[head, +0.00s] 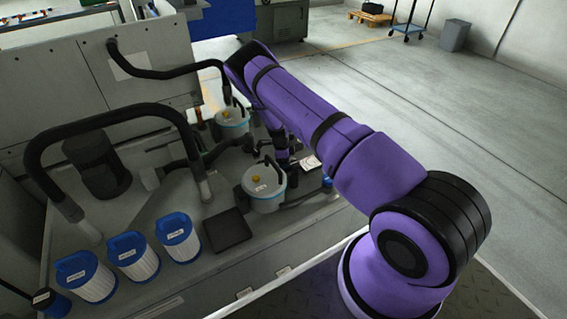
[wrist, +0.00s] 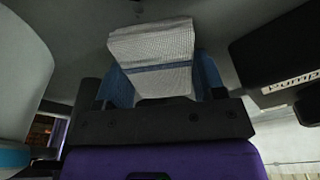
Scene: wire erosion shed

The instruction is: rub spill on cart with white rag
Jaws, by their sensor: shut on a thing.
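The white rag (wrist: 150,45) is a folded, waffle-textured cloth with a blue stripe, seen in the wrist view. My gripper (wrist: 160,82) is shut on it, with blue finger sides showing on both sides of the cloth. In the head view my arm reaches down among canisters on a grey work surface (head: 190,262), and the gripper's end is mostly hidden there. I cannot make out the spill in either view. A cart with a blue deck (head: 408,28) stands far off at the back.
Two white canisters (head: 264,188) (head: 232,122) with hoses stand close to my arm. A black tray (head: 227,229), blue-capped filters (head: 133,258) and a thick black hose (head: 100,118) crowd the left. Open floor (head: 470,110) lies to the right.

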